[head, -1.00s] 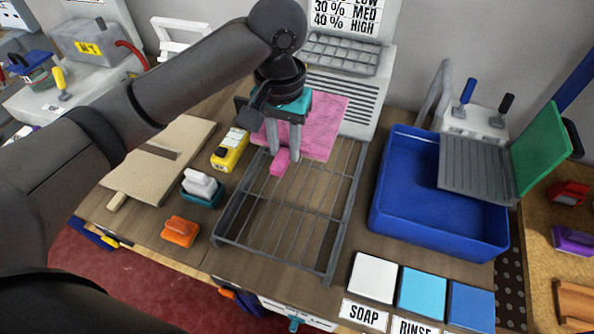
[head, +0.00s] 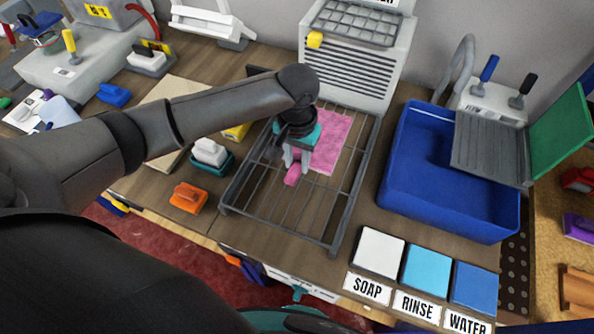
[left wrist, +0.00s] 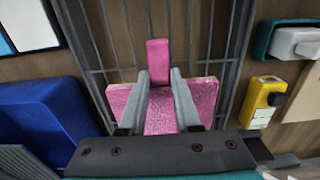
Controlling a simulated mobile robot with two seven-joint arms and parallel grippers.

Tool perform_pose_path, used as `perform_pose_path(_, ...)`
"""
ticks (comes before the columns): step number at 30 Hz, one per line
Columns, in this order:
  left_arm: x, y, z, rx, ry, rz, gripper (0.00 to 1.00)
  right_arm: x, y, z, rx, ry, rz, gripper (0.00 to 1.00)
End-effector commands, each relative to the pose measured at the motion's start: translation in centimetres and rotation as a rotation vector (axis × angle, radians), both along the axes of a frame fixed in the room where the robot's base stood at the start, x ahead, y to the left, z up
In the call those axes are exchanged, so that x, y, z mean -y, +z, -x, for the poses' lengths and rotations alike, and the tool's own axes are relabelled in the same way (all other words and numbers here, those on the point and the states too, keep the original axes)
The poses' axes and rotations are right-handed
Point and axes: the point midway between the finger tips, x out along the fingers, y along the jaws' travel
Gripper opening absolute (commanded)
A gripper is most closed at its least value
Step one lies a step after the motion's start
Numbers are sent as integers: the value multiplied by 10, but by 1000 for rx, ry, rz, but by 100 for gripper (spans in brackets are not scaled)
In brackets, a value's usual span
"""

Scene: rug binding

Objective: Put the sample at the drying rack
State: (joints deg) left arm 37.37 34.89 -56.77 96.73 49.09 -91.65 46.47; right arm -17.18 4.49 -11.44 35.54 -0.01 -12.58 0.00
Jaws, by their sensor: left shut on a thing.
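The sample is a flat pink speckled piece (head: 336,138) with a smooth pink tab (head: 291,175) at its near end. It is over the back part of the drying rack, a dark metal wire rack (head: 279,237) on the bench. I cannot tell whether the sample touches the bars. My left gripper (head: 295,165) points down and is shut on the sample at its tab end. In the left wrist view the fingers (left wrist: 158,76) stand on either side of the sample's middle (left wrist: 160,112), with bars (left wrist: 118,30) beyond. My right gripper is not in view.
A blue basin (head: 428,200) stands right of the rack. A grey slatted machine (head: 352,62) stands behind it. Left are a yellow device (head: 236,132), a white-handled brush (head: 209,152) and an orange block (head: 187,198). Soap, rinse and water pads (head: 427,270) lie front right.

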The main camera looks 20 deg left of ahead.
Motion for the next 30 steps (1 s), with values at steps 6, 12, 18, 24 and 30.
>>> perform_pose_path(6,0,-31,0,-2,2,0,0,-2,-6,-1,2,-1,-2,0)
perform_pose_path(12,0,-43,0,2,0,1,0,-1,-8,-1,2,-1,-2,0)
perform_pose_path(18,0,-43,0,2,0,1,0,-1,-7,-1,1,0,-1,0)
perform_pose_path(24,0,-46,0,0,0,0,41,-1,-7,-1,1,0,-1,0)
perform_pose_path(30,0,-45,0,1,1,0,62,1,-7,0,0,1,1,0)
